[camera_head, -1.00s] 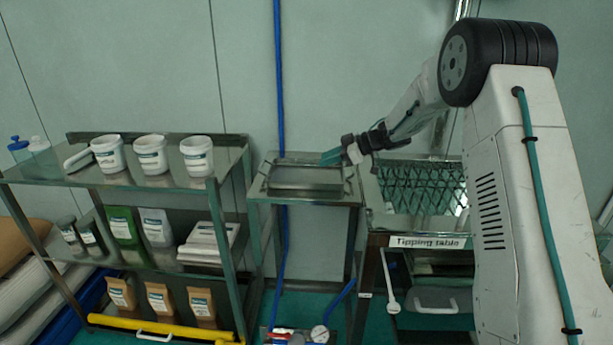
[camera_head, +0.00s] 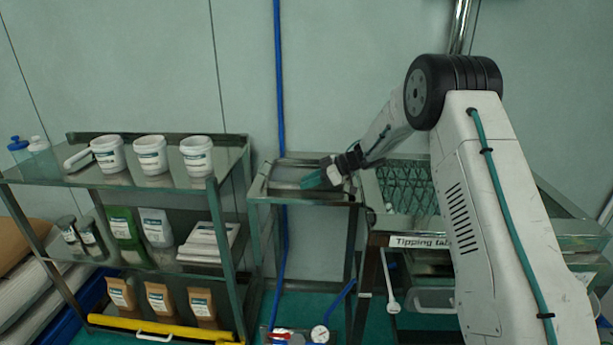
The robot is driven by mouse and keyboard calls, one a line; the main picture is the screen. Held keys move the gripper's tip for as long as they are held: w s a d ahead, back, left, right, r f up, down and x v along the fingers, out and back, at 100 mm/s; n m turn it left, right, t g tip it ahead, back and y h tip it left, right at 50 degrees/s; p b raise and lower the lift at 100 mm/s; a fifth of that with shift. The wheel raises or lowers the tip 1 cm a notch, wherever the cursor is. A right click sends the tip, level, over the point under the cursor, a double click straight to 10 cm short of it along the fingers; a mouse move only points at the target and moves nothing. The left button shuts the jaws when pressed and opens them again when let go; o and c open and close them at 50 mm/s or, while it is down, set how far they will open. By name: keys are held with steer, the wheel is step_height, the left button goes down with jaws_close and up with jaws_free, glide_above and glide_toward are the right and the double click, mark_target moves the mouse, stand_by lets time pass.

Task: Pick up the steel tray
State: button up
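The steel tray (camera_head: 287,174) is a shallow grey metal tray on top of a small metal stand (camera_head: 262,188), in the middle of the head view. My gripper (camera_head: 313,180), with teal fingers, comes in from the right and points left and down over the right part of the tray, hiding some of it. The fingers overlap the tray in the picture; I cannot tell whether they touch it. The gap between the fingertips does not show clearly.
A metal shelf (camera_head: 139,181) with white tubs (camera_head: 151,155) stands left of the stand. The tipping table (camera_head: 419,242) with its mesh top stands close on the right. A blue pipe (camera_head: 279,90) runs up the wall behind the stand.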

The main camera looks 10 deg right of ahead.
jaws_close()
steer(key=shift+r, duration=0.1)
